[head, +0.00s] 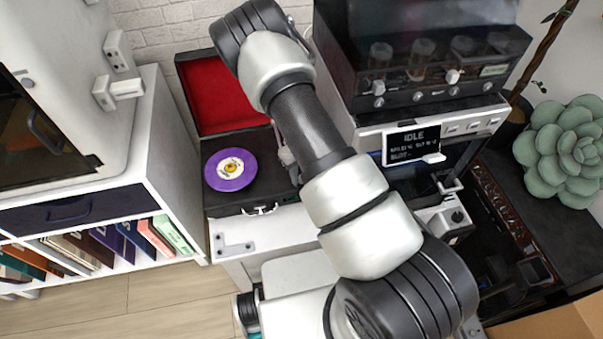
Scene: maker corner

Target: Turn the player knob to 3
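The player is an open black case (228,205) with a red-lined lid (220,95) raised at its back. A purple record (230,169) with a yellow centre lies on it, and a light handle is on its front edge. My arm crosses in front of the player's right side and covers part of it. I cannot make out the player's knob or its setting. A small grey part shows beside my arm at the player's right; I cannot tell what it is. My gripper is not visible in the head view.
A dark machine (430,70) with a display reading IDLE (412,141) stands right of my arm. A small white box with a black knob (457,216) is below it. A white shelf (165,150) with books stands left. A succulent (565,150) and cardboard box (555,325) are right.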

